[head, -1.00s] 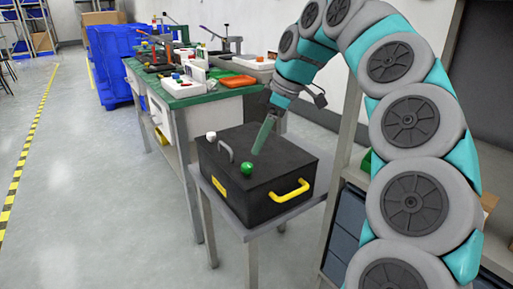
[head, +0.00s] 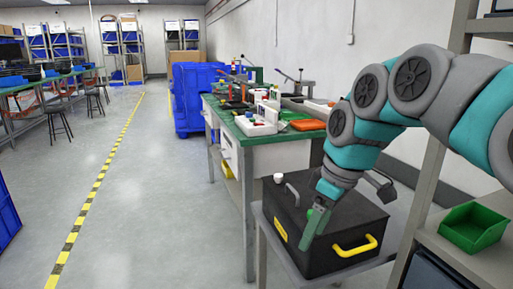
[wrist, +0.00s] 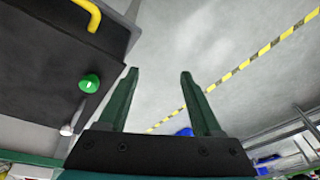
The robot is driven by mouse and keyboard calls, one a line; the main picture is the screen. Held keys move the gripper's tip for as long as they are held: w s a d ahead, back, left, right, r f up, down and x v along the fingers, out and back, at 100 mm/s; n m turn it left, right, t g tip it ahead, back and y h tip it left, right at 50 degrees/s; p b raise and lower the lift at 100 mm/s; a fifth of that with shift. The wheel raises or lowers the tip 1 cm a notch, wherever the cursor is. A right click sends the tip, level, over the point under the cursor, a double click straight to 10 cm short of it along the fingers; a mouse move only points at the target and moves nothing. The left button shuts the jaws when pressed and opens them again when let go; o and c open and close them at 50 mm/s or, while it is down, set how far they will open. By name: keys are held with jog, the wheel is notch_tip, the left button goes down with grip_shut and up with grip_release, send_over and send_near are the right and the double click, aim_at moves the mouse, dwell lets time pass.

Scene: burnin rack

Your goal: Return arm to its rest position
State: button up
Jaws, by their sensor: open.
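My gripper (wrist: 158,80) is open and empty in the wrist view, its two green fingers apart with floor behind them. In the head view my gripper (head: 305,246) hangs with its fingers pointing down, in front of the black box's front left part in the picture. My arm comes in from the right, bent over toward the box. The black box (head: 335,215) has a yellow handle, a grey handle, a white knob and a green knob. The green knob is mostly hidden by my fingers in the head view, but the green knob (wrist: 89,83) shows clearly beside the fingers in the wrist view.
The box stands on a small grey table. A green-topped workbench (head: 250,127) with several items stands behind it. A green bin (head: 474,227) sits on a rack shelf at right. Blue crates (head: 190,98) stand further back. The floor left of the box is open, with a yellow-black line.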

jog(key=s+d+f+m+g+h, duration=0.1)
jog(key=s+f+m, duration=0.4)
jog(key=s+f, duration=0.4)
jog(key=s+d+f+m+g+h, duration=0.1)
jog(key=s+d+f+m, duration=0.1)
jog(key=s+f+m, duration=0.3)
jog(key=s+f, duration=0.4)
jog(key=s, duration=0.5)
jog(key=shift+s+g+h, duration=0.2)
jog(key=shift+g+h, duration=0.1)
jog(key=shift+g, duration=0.1)
jog(key=shift+r, duration=0.1)
